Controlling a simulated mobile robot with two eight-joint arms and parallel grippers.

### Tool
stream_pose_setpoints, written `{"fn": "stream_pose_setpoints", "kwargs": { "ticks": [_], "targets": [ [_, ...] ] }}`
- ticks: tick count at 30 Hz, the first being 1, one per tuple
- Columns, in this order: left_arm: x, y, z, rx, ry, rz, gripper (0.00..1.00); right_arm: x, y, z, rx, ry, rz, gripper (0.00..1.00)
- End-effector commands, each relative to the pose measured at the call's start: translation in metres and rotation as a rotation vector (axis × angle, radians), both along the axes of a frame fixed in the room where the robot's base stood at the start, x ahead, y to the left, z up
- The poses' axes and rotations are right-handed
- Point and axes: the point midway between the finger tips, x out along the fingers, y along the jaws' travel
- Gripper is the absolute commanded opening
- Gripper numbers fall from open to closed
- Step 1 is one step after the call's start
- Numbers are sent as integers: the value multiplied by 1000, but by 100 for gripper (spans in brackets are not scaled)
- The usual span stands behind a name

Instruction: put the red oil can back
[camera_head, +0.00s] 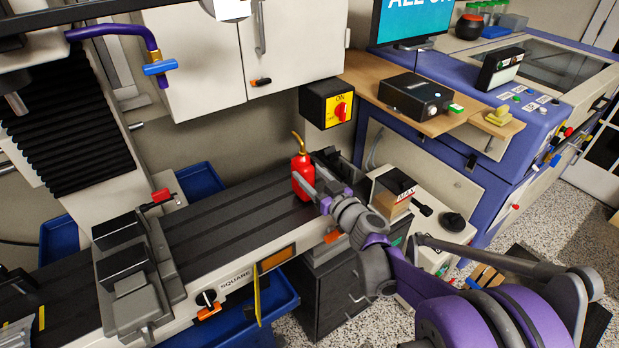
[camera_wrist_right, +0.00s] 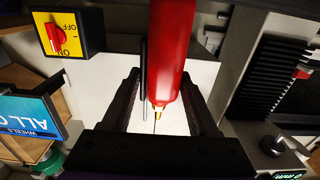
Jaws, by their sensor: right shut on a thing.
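The red oil can (camera_head: 303,178) with its thin yellow spout stands upright at the far right end of the dark slotted machine table (camera_head: 225,215). My right gripper (camera_head: 314,180) reaches it from the right and is shut on it. I cannot tell whether the can's bottom touches the table.
A grey vise (camera_head: 135,275) sits on the table's left part. A black-and-yellow switch box (camera_head: 327,103) hangs on the wall behind the can. A wooden shelf (camera_head: 435,122) with a black box and a white cabinet (camera_head: 420,225) stand to the right. The table's middle is clear.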

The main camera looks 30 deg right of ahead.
Motion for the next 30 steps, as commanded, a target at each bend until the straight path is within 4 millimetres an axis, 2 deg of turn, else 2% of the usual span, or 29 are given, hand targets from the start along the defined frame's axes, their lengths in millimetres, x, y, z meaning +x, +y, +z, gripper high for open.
{"fn": "stream_pose_setpoints", "kwargs": {
  "ticks": [11,12,17,27,30],
  "targets": [
    [0,0,-3,0,1,0,50,0,0,-6,1,-1,1,38],
    [0,0,-3,0,1,0,50,0,0,-7,0,0,0,62],
    [0,0,-3,0,1,0,50,0,0,-6,0,0,0,90],
    [0,0,0,0,0,0,50,0,0,-3,0,-1,0,90],
    [0,0,0,0,0,0,50,-10,-1,-3,-1,-1,-1,90]
  ]
}}
